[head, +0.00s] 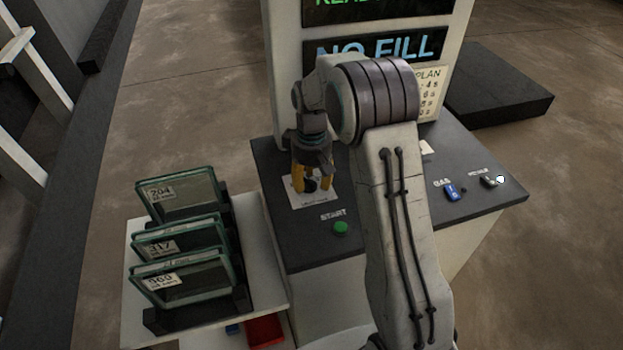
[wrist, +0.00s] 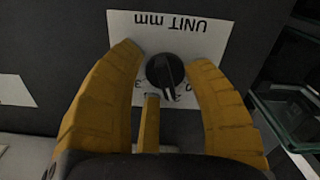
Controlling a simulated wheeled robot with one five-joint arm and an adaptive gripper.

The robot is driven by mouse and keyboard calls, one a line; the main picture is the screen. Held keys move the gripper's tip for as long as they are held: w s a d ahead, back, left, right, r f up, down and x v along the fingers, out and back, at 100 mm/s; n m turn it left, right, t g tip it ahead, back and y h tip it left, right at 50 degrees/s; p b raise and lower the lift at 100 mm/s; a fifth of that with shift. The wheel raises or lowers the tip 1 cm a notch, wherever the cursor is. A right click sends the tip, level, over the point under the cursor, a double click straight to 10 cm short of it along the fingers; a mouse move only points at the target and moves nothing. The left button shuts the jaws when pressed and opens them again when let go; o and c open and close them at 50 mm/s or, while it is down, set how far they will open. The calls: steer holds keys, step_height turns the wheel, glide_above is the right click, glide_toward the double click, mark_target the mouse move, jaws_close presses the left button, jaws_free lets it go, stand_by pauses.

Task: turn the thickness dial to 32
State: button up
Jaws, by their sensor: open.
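The dial (wrist: 164,72) is a round black knob on a white card marked "UNIT mm" (wrist: 170,22), which reads upside down in the wrist view. In the head view the card (head: 322,197) lies on the dark console top and the knob is mostly hidden by my gripper (head: 312,186). My gripper (wrist: 168,85) has its yellow fingers open, one on each side of the knob. I cannot tell whether they touch it. The knob's pointer ridge points toward the bottom of the wrist view. Most of the scale numbers are hidden by the fingers and knob.
A green START button (head: 340,228) is in front of the card. A blue GAS switch (head: 452,192) and another switch (head: 489,181) are at the right. A screen (head: 375,48) reads "NO FILL". Labelled glass panes (head: 185,240) stand in a rack at the left.

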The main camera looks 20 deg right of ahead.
steer(key=shift+c, duration=0.3)
jaws_close()
stand_by(0.3)
